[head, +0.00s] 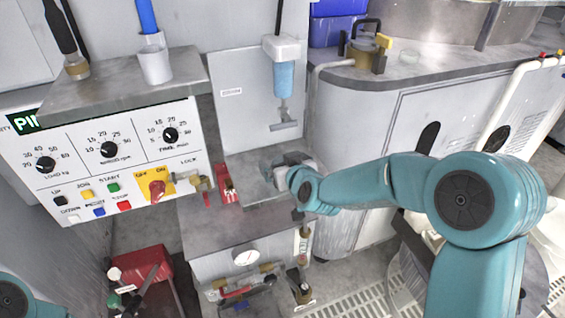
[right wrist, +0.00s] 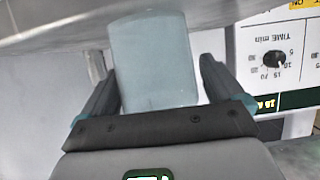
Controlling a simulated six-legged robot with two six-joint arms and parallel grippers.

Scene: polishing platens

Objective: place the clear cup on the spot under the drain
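The clear cup (right wrist: 152,60) shows in the right wrist view as a pale, see-through block between the two fingers of my right gripper (right wrist: 160,75). The left finger meets the cup's side; the right finger is against it or very close. In the head view my right gripper (head: 283,168) is low over the steel shelf, below the drain (head: 284,122) with its pale blue bowl. The cup is hard to make out there, and whether its base touches the shelf is unclear. The spot is hidden around the gripper. My left gripper is out of view.
The control panel (head: 112,160) with knobs and buttons stands left of the gripper. A red-handled part (head: 229,190) is close on the left. A gauge (head: 245,257) and valves are below the shelf. A rounded counter (head: 410,72) stands at right.

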